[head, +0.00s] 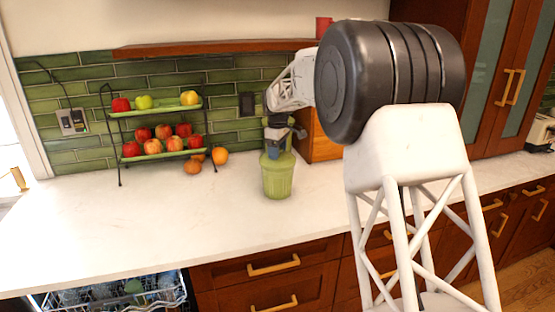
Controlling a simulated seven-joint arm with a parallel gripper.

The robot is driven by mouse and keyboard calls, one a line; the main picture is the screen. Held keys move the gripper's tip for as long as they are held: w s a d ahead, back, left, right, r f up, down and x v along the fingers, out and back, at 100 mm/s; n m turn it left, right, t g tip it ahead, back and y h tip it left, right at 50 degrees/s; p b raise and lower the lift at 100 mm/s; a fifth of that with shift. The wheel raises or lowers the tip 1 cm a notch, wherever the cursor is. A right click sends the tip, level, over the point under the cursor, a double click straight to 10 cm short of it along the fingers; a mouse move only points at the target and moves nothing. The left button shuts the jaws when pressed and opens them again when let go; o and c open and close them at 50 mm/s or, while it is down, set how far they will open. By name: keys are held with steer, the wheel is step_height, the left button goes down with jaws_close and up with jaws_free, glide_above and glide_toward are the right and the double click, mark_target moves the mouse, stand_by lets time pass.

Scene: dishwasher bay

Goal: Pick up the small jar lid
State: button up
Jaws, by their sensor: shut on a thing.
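A green ribbed jar (278,182) stands upright on the white countertop, near the middle of the head view. Its top, with the small green lid (284,160), is partly covered by my gripper (277,151). My gripper points down at the top of the jar and is shut on the lid. The fingertips are small here and partly hide the lid. I cannot tell whether the lid still touches the jar's rim.
A two-tier rack (160,150) of apples and other fruit stands left of the jar. Oranges (219,156) lie beside it. A wooden box (318,145) is behind right. An open dishwasher rack (115,295) is below the counter's front edge. The counter in front is clear.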

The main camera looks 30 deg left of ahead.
steer(key=shift+f, duration=0.45)
steer(key=shift+c, duration=0.4)
steer(key=shift+r, duration=0.5)
jaws_close()
step_height(320, 180, up, 3)
steer(key=shift+f, duration=0.15)
steer(key=shift+s+d, duration=0.15)
steer(key=shift+s, duration=0.05)
steer(key=s+d+r, duration=0.1)
steer(key=s+d, duration=0.8)
steer(key=s, duration=0.3)
steer(key=shift+d+r, duration=0.3)
steer(key=shift+r, duration=0.1)
steer(key=shift+s, duration=0.1)
steer(key=shift+a, duration=0.1)
steer(key=w+a+r, duration=0.1)
steer(key=w+a, duration=0.2)
steer(key=w, duration=0.1)
steer(key=w+a+r, duration=0.1)
steer(key=w+a, duration=0.2)
steer(key=w, duration=0.1)
steer(key=w+a+r, duration=0.1)
steer(key=w+a, duration=0.2)
steer(key=w, duration=0.1)
steer(key=shift+w+a+r, duration=0.25)
steer(key=shift+w+a, duration=0.1)
steer(key=shift+w, duration=0.05)
